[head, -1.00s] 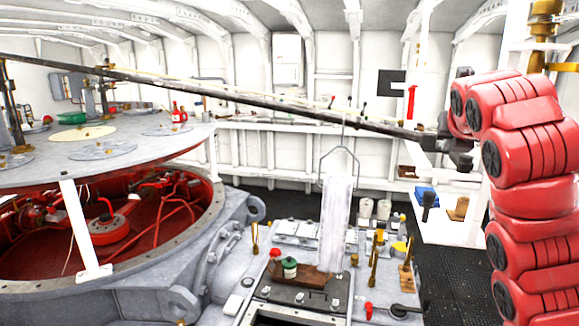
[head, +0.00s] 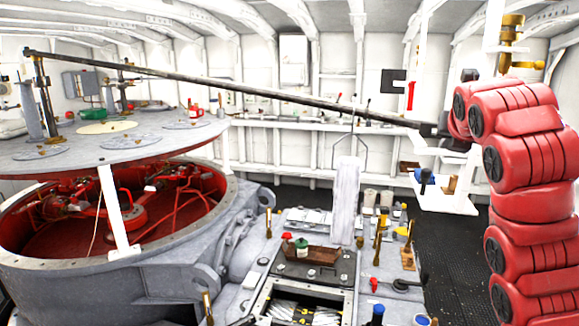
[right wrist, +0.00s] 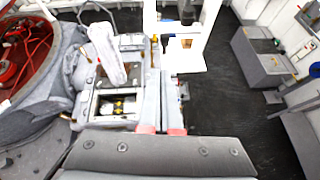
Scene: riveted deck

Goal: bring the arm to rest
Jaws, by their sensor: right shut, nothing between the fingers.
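My right arm (head: 525,150), red with dark joints, rises along the right edge of the head view and bends over at the top. My right gripper (head: 439,131) is at its dark end, partly lost against the rod and white shelf there. In the right wrist view its two grey fingers (right wrist: 161,85) lie together, shut and empty, beyond the dark grey palm plate. The deck shows below them. My left gripper is not in view.
A long dark rod (head: 240,88) slants across the head view, its right end appearing close to my right gripper. A white cloth (head: 346,190) hangs below it. A round table (head: 60,150) stands left, above a red-lined well. Black flooring (head: 450,245) lies right of the grey machine block.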

